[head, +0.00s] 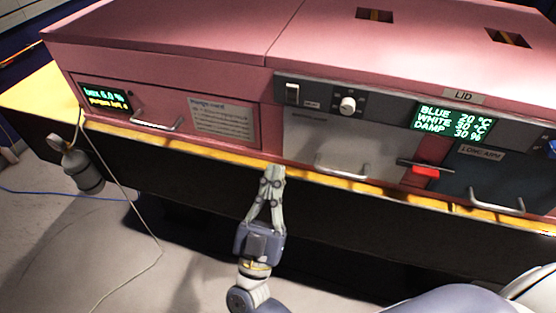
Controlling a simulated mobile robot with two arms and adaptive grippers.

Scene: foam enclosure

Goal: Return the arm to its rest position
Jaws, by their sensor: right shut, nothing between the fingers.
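My right gripper (272,174) is shut and empty. Its fingertips point up at the yellow front edge of the bench, below the pink enclosure (175,65). I cannot tell whether the tips touch the edge. The arm reaches up from the bottom of the head view. My left gripper is not in view.
The yellow bench edge (200,144) runs along the enclosure's front. Metal handles stick out on the left drawer (157,124), the white door (342,168) and the dark door (497,203). A red latch (425,171) sits between the doors. A grey cylinder (82,170) hangs at the left.

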